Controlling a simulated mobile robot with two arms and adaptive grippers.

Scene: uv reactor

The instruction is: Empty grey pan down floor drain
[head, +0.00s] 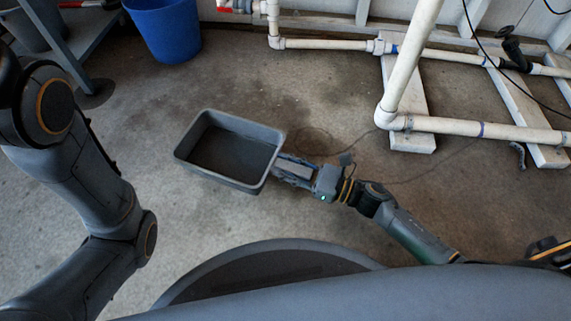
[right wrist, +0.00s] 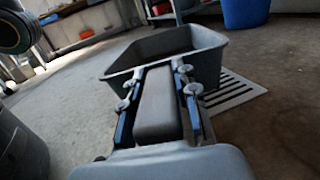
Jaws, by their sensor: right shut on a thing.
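The grey pan (head: 262,182) is a rectangular tub, roughly level, in the middle of the head view; it also shows ahead in the right wrist view (right wrist: 165,47). My right gripper (head: 279,168) is shut on the pan's near right wall. Its fingers also show in the right wrist view (right wrist: 157,80). The pan's inside looks dark; I cannot tell whether liquid is in it. The floor drain (right wrist: 235,90), a pale slotted grate, shows below and to the right of the pan in the right wrist view. The pan seems to hide it in the head view. My left gripper is out of view.
A blue bucket (head: 164,30) stands at the back left beside a grey shelf frame (head: 80,45). White pipes (head: 460,127) on pale boards (head: 410,100) lie at the right. A dark round disc (head: 93,96) lies on the floor at left. The concrete around the pan is mostly clear.

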